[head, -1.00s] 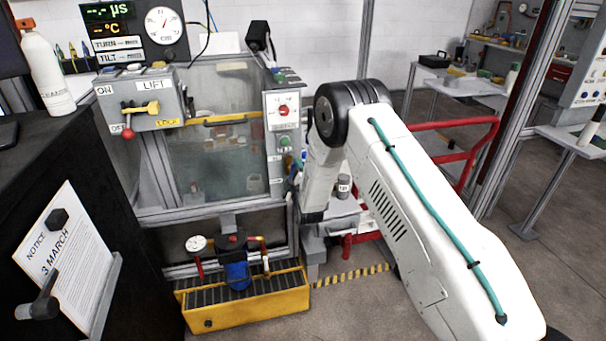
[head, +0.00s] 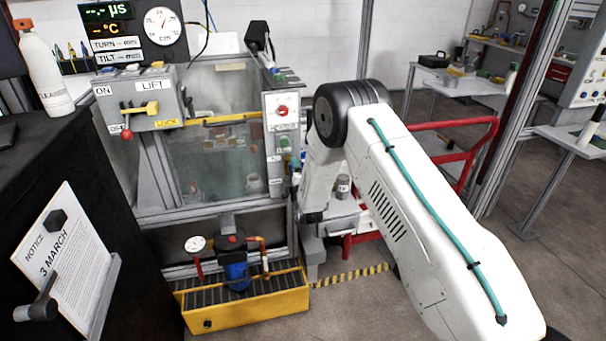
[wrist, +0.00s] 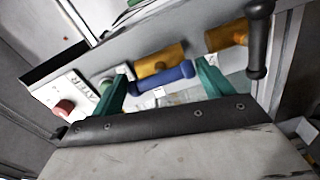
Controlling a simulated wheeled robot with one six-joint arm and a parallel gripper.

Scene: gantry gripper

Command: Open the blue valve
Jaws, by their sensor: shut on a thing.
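The blue valve's handle (wrist: 165,80) is a short blue lever at a brass-coloured fitting (wrist: 158,60) on the panel side in the wrist view. My gripper (wrist: 161,82) has teal fingers, one at each end of the blue handle, and is shut on it. In the head view the handle and most of my gripper are hidden by my arm and the panel edge. A bit of teal finger (head: 292,165) shows beside the control panel.
A second brass fitting (wrist: 228,36) with a black handle (wrist: 257,40) sits close on the right in the wrist view. A red knob (wrist: 64,108) is on the left. A yellow tray (head: 250,314) with a blue filter (head: 237,275) stands below the cabinet.

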